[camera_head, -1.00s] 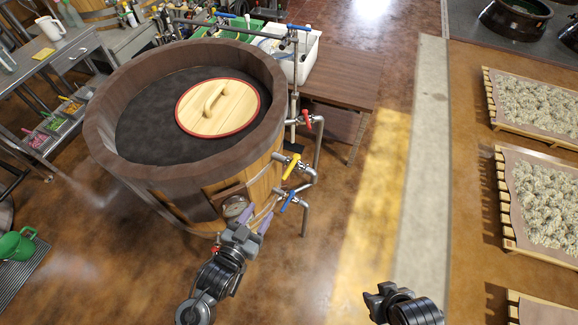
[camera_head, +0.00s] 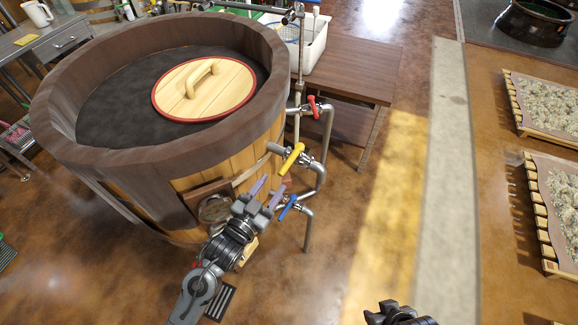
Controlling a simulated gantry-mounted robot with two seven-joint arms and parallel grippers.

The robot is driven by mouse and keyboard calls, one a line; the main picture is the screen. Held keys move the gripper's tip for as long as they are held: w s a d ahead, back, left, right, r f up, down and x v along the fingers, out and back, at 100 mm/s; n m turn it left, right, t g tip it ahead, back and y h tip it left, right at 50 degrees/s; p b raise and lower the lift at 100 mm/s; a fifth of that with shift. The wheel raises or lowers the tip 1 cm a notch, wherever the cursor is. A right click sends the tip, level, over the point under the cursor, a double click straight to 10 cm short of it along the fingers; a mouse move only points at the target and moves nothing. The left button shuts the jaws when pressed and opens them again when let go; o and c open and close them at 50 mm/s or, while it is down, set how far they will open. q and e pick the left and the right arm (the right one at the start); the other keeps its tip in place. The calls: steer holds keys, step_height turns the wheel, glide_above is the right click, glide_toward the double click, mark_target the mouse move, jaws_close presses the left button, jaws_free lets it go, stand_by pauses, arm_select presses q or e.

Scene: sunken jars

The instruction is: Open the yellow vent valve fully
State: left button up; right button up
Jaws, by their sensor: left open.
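The yellow vent valve handle (camera_head: 292,157) sits on the middle pipe at the right side of the wooden vat (camera_head: 150,165), slanting up to the right. My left gripper (camera_head: 268,190) is open, its purple-tipped fingers pointing up and right. It is below and left of the yellow handle, apart from it in the picture, with nothing visible between its fingers. My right gripper (camera_head: 388,312) is at the bottom edge, partly cut off; its fingers cannot be made out clearly.
A red valve handle (camera_head: 313,107) is above the yellow one and a blue handle (camera_head: 288,207) below, close to my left fingers. Metal pipes (camera_head: 308,230) run down beside the vat. A wooden lid (camera_head: 204,90) lies inside the vat. A brown table (camera_head: 350,72) stands behind.

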mark_target(297, 151)
arm_select(q)
steer(key=b+x, duration=0.3)
steer(key=x, duration=0.7)
jaws_close()
